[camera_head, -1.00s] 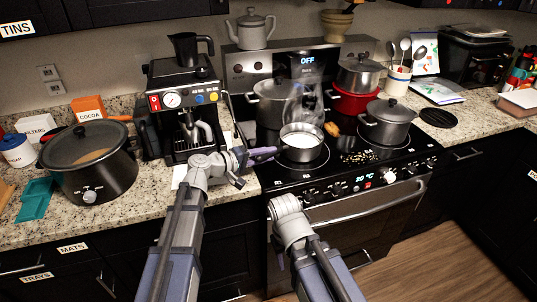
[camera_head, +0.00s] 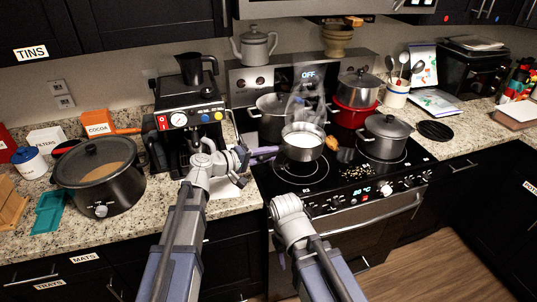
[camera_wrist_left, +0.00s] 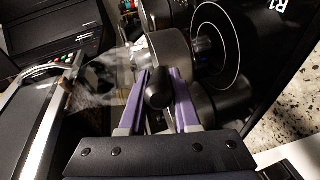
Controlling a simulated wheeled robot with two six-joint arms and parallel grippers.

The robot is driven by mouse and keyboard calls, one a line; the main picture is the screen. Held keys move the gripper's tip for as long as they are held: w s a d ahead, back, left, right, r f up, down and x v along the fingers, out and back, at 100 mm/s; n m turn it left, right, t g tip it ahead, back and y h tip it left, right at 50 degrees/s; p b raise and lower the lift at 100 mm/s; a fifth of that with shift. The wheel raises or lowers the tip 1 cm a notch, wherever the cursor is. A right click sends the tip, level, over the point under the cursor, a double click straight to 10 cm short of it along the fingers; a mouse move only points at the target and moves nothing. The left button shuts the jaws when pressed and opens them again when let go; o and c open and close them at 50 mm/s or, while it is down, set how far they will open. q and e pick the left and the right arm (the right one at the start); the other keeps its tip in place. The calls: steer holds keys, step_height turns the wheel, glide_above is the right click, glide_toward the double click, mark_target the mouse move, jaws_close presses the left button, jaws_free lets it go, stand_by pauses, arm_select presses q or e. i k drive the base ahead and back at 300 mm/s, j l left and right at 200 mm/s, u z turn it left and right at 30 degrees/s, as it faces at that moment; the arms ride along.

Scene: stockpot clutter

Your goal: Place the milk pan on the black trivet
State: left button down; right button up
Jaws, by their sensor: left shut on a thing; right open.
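The milk pan (camera_head: 303,143), a small steel pan with white liquid and steam above it, hangs above the front left burner, whose ring shows beneath it. My left gripper (camera_head: 272,151) is shut on its handle from the left. In the left wrist view the purple fingers (camera_wrist_left: 160,95) close around the black handle, and the pan's side (camera_wrist_left: 173,52) shows beyond. The black trivet (camera_head: 435,131) lies bare on the counter right of the stove. My right gripper (camera_head: 281,260) is low in front of the oven, mostly hidden by its arm, and away from the pan.
A grey lidded pot (camera_head: 385,137) stands on the stove between pan and trivet. A large pot (camera_head: 273,118) and a red pot (camera_head: 355,110) stand behind. Crumbs (camera_head: 353,172) lie on the cooktop. A coffee machine (camera_head: 187,125) stands left of the stove.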

mark_target(437, 138)
steer(key=z, duration=0.9)
steer(key=i+l+z, duration=0.25)
steer(key=l+z, duration=0.2)
steer(key=i+l+z, duration=0.3)
steer(key=z, duration=0.15)
steer(key=i+l+z, duration=0.45)
steer(key=i+u, duration=0.3)
steer(key=i+l+u, duration=0.25)
steer(key=i+u, duration=0.2)
steer(key=u, duration=0.25)
steer(key=i+l+u, duration=0.15)
steer(key=u, duration=0.3)
steer(key=i+l+u, duration=0.15)
steer(key=u, duration=0.3)
steer(key=i+l+u, duration=0.1)
steer(key=l+u, duration=0.2)
steer(key=u, duration=0.15)
steer(key=l+u, duration=0.25)
steer(key=u, duration=0.2)
steer(key=i+l, duration=0.05)
